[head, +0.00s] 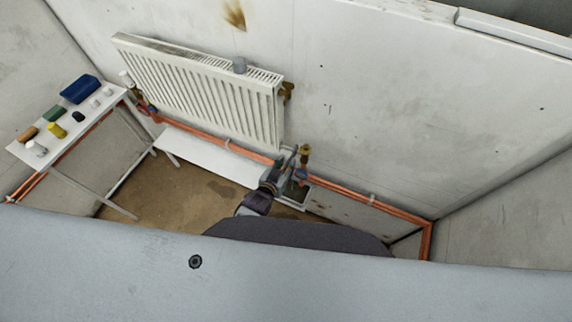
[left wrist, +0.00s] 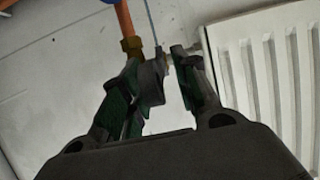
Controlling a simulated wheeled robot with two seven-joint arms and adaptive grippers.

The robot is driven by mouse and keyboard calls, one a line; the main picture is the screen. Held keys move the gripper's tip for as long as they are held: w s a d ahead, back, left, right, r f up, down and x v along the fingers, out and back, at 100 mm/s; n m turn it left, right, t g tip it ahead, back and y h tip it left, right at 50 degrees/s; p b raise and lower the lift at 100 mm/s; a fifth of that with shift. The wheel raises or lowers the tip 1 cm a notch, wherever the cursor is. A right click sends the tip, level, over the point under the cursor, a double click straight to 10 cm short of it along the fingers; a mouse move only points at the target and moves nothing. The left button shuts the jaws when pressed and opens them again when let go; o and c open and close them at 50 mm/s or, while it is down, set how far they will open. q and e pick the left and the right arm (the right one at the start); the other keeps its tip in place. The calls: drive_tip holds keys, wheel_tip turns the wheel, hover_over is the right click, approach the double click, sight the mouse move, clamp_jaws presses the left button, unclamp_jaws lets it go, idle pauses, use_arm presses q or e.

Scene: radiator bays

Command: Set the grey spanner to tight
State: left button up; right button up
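My left gripper (head: 272,180) is low at the right end of the radiator, by the valve and copper pipe. In the left wrist view its two dark fingers (left wrist: 157,68) are spread. A dark grey piece, seemingly the grey spanner (left wrist: 151,83), lies between them, close to the left finger, with a light gap to the right finger. It sits beside a brass nut (left wrist: 131,46) on a copper pipe (left wrist: 124,17). The spanner's angle and its fit on the nut are unclear; in the head view the gripper area hides it. My right gripper is not in view.
Copper pipe (head: 365,203) runs along the wall. A white bench (head: 20,150) at left holds a blue box (head: 79,89) and several small items. A low white board (head: 215,160) lies below the radiator.

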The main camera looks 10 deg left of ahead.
use_arm(q)
drive_tip(key=shift+w+f, duration=0.1)
drive_tip(key=shift+w, duration=0.15)
drive_tip(key=shift+c, duration=0.4)
clamp_jaws()
